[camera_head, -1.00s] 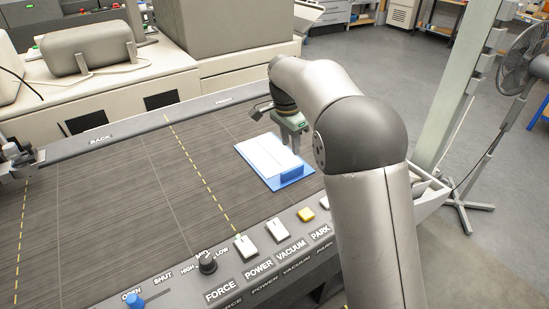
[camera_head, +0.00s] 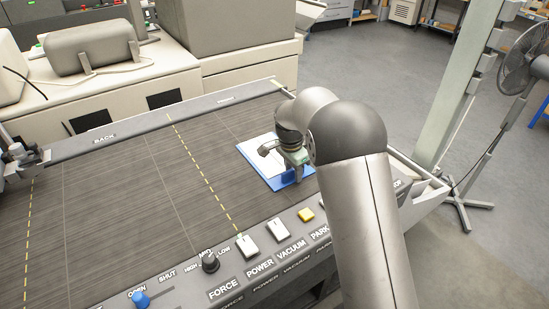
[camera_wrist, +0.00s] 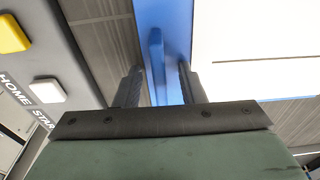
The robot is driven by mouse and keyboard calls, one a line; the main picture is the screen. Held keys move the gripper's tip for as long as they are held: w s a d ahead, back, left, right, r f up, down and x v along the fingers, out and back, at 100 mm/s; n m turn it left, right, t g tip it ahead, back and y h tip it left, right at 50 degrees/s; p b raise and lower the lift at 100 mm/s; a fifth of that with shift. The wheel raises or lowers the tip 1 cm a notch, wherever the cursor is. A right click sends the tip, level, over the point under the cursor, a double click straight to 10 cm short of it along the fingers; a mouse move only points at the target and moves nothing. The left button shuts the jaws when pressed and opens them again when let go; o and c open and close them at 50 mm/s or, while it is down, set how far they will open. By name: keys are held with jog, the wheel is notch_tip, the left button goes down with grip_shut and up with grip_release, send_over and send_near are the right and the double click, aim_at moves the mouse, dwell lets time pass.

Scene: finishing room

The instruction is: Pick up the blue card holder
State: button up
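The blue card holder (camera_head: 277,184) lies flat on the dark work surface, with a white sheet or card (camera_head: 258,156) on it. A raised blue rib stands along its near edge. In the head view my gripper (camera_head: 293,171) is low over that near edge, and my arm hides part of the holder. In the wrist view my gripper (camera_wrist: 161,72) is open. Its two fingers stand on either side of the blue rib of the holder (camera_wrist: 156,52), with visible gaps. The white sheet (camera_wrist: 250,45) lies to the right of the fingers.
A control panel (camera_head: 180,283) with white and yellow buttons and a knob (camera_head: 210,262) runs along the near edge. The dark work surface (camera_head: 120,190) left of the holder is clear. A grey-green post (camera_head: 462,110) and a fan (camera_head: 525,65) stand at the right.

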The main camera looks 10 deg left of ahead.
dwell(0.3)
grip_shut()
jog(key=shift+r, duration=0.1)
